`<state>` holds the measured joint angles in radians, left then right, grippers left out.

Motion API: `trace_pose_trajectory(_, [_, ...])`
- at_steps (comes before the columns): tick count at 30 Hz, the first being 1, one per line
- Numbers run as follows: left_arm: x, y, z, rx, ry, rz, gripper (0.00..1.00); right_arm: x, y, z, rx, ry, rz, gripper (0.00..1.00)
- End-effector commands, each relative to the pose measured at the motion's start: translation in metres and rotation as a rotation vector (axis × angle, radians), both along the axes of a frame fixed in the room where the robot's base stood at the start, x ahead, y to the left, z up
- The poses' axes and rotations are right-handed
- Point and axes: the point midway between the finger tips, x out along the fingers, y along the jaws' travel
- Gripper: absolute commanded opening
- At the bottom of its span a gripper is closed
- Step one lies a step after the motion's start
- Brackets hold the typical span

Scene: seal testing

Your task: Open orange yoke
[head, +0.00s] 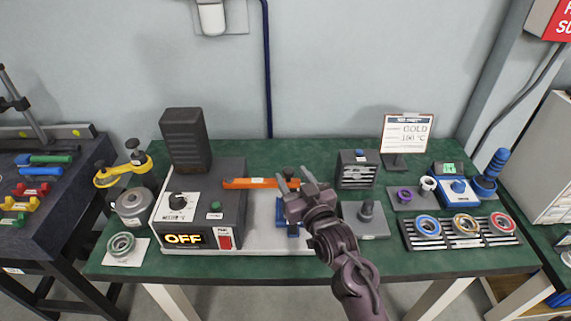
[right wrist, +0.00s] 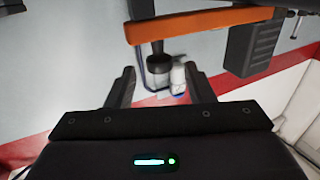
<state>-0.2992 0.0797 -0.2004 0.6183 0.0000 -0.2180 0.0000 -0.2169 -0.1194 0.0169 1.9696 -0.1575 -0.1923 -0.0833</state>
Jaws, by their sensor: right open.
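The orange yoke (head: 255,183) is a flat bar lying level across the grey test machine (head: 212,200), with dark fittings near its right end. My right gripper (head: 292,180) is open at the yoke's right end, its two fingers spread and empty. It partly hides that end and the blue fixture (head: 283,212) below. In the right wrist view the orange yoke (right wrist: 195,24) runs across the top, beyond the fingertips of my right gripper (right wrist: 160,82). Whether a finger touches it, I cannot tell. My left gripper is not in view.
The machine's panel shows an OFF display (head: 183,239). A grey plate with a post (head: 366,212) stands right of my gripper, and a bearing rack (head: 462,228) farther right. A dark box (head: 358,169) and a sign (head: 408,132) stand behind. Green bench top shows between them.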

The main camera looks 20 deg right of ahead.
Motion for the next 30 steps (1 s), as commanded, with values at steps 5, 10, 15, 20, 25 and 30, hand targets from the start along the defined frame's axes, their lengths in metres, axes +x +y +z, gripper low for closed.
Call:
trace_pose_trajectory(5, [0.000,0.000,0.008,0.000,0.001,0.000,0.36,0.029,0.003,0.003,0.000,-0.001,-0.001,0.48])
trace_pose_trajectory(10, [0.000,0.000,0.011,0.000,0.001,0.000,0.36,0.046,0.005,0.001,0.000,0.000,-0.001,0.48])
trace_pose_trajectory(15, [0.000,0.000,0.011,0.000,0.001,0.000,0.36,0.050,0.005,0.000,0.000,0.001,-0.001,0.48])
trace_pose_trajectory(20, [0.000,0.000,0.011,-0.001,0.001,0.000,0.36,0.050,0.005,0.000,0.000,0.001,-0.001,0.48])
trace_pose_trajectory(25, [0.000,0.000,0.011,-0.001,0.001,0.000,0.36,0.050,0.005,0.000,0.000,0.001,0.000,0.27])
trace_pose_trajectory(30, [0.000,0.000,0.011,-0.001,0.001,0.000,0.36,0.049,0.005,0.000,0.000,0.001,0.000,0.05])
